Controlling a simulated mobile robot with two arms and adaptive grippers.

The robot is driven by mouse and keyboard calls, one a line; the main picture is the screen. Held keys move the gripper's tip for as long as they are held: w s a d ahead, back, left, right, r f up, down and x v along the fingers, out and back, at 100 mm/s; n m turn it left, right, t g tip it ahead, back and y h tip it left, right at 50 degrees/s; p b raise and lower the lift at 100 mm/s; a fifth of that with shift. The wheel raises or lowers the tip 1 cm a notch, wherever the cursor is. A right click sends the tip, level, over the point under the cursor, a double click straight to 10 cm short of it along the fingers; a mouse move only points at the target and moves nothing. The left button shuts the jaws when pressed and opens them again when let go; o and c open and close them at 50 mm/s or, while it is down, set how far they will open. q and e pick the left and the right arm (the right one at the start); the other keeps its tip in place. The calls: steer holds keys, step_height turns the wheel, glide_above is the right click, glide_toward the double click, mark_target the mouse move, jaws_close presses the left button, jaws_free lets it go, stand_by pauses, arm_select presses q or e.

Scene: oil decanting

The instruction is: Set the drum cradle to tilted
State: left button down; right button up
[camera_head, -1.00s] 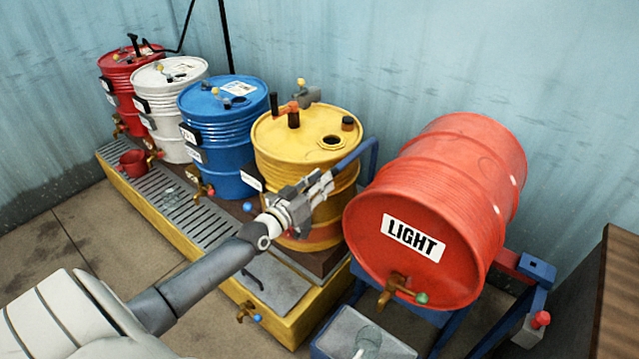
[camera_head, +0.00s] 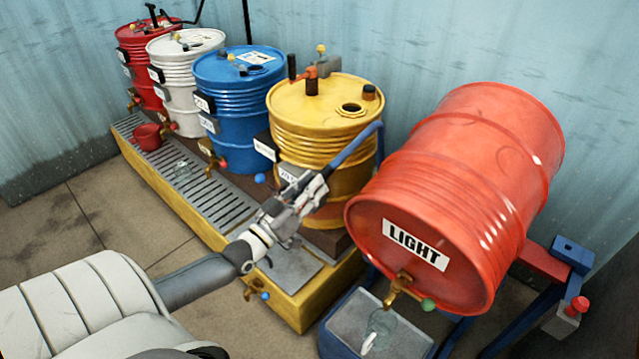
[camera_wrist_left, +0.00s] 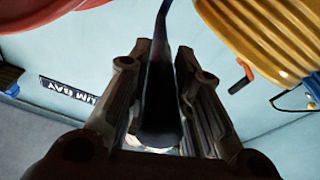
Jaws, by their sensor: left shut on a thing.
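The red drum labelled LIGHT (camera_head: 470,190) lies on its side in a blue cradle frame (camera_head: 535,300), its labelled front end lower than its rear. A brass tap (camera_head: 402,287) with a green knob is on its front face. The cradle's blue lever (camera_head: 357,144) runs down from beside the drum to my left gripper (camera_head: 312,190), which is shut on it. In the left wrist view the lever (camera_wrist_left: 160,70) lies dark between the two fingers. My right gripper is not in view.
A yellow drum (camera_head: 320,150) stands close behind the lever, with blue, white and red drums beyond on a yellow-edged platform (camera_head: 185,205). A clear vessel (camera_head: 380,325) sits on a grey-topped stand (camera_head: 345,325) below the tap. A red-knobbed post (camera_head: 577,305) is at right.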

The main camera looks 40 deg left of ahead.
arm_select(q)
steer(key=shift+s+d+f, duration=0.1)
steer(key=shift+s+f, duration=0.1)
steer(key=shift+f, duration=0.45)
steer(key=c, duration=1.7)
jaws_free()
steer(key=o, duration=0.4)
steer(key=shift+s+a+r, duration=0.2)
steer(key=shift+s+r, duration=0.05)
steer(key=shift+s, duration=0.05)
steer(key=shift+o, duration=0.2)
steer(key=shift+w+r, duration=0.1)
steer(key=shift+w, duration=0.05)
steer(key=d+v, duration=0.1)
steer(key=v, duration=1.1)
steer(key=shift+a, duration=0.4)
